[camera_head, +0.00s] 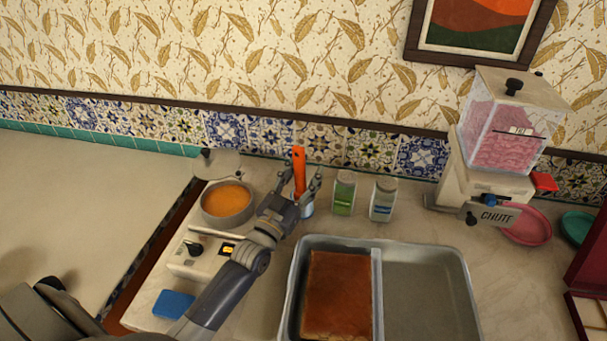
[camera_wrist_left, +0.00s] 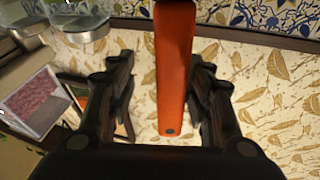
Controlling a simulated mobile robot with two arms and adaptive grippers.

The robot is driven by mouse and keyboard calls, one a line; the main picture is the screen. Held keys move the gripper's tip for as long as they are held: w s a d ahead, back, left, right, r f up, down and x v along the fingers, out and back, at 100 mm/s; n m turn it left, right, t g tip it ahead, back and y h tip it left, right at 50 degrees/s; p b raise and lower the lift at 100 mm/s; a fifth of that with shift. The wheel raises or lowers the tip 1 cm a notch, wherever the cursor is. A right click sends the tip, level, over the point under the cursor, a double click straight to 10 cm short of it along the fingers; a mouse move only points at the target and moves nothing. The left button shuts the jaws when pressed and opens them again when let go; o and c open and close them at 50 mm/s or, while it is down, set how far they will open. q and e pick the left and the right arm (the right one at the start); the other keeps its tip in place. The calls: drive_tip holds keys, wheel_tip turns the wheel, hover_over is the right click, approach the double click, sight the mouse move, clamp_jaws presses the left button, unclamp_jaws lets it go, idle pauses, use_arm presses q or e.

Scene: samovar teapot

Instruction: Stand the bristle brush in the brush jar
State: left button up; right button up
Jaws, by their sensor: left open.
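The bristle brush shows as an upright orange handle (camera_head: 299,170) at the back of the counter in the head view. Its lower end is inside or behind the brush jar (camera_head: 307,209), a small pale blue-grey cup mostly hidden by my gripper; the bristles are not visible. My left gripper (camera_head: 300,183) is open, with its fingers on either side of the handle. In the left wrist view the orange handle (camera_wrist_left: 173,85) runs between the two spread fingers, with a gap on both sides. My right gripper is not in view.
A green-labelled shaker (camera_head: 344,193) and a blue-labelled shaker (camera_head: 382,199) stand right of the jar. A bowl of orange contents (camera_head: 228,203) sits left. A metal tray (camera_head: 425,290) with brown cake lies in front. A blue sponge (camera_head: 174,304) lies front left.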

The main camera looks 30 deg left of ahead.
use_arm(q)
drive_tip(key=shift+s+f, duration=0.15)
drive_tip(key=shift+s, duration=0.15)
drive_tip(key=s, duration=1.4)
drive_tip(key=shift+s+a+f, duration=0.15)
drive_tip(key=shift+s+f, duration=0.05)
